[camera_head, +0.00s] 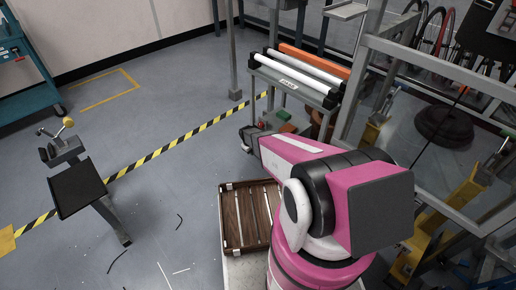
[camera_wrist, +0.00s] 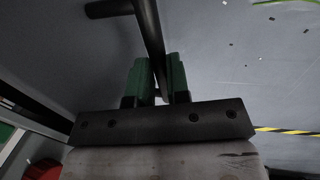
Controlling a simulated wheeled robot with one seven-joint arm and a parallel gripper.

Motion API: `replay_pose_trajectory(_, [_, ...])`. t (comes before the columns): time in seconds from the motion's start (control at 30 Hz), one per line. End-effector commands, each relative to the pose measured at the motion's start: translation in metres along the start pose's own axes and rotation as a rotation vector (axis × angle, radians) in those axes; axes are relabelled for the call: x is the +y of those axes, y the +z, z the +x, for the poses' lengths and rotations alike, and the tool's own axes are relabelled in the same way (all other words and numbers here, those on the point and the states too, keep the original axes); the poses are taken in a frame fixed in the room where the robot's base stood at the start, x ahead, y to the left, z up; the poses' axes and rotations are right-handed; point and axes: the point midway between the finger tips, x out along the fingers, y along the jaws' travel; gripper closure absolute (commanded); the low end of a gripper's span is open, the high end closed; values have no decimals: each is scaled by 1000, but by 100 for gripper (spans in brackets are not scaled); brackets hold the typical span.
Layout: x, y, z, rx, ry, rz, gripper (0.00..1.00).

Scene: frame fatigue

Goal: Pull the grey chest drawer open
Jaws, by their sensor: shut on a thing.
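The grey chest (camera_head: 308,92) stands at the upper middle of the head view, with white tubes and an orange bar on top. Small green and red items show just below its front, partly behind my arm; I cannot tell how far the drawer is out. My gripper (camera_wrist: 158,78) has green fingers in the wrist view. They are shut on a dark bar handle (camera_wrist: 149,30), which runs up between them and meets a crosspiece at the top. In the head view, my pink arm reaches toward the chest front and the fingertips are too hidden to make out.
A wooden slatted crate (camera_head: 232,215) sits below my arm. A dark stool-like stand (camera_head: 78,188) is at left, a teal cart (camera_head: 30,103) at upper left. A metal frame (camera_head: 440,65) crowds the right. Floor left of the crate is mostly clear, with scattered thin debris.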

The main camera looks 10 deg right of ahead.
Motion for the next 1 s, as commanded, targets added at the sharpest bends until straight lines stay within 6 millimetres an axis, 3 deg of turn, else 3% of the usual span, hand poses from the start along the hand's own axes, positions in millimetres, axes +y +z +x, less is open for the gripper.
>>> replay_pose_trajectory(0.03, [-17, 2, -6, 0, -1, -3, 100])
replay_pose_trajectory(0.2, [-61, 2, -16, 0, 0, -4, 100])
replay_pose_trajectory(0.5, [-115, 1, -27, 0, 0, -2, 100])
replay_pose_trajectory(0.7, [-128, 0, -30, 0, 1, -1, 100])
replay_pose_trajectory(1.0, [-130, 0, -30, 0, 1, 1, 100])
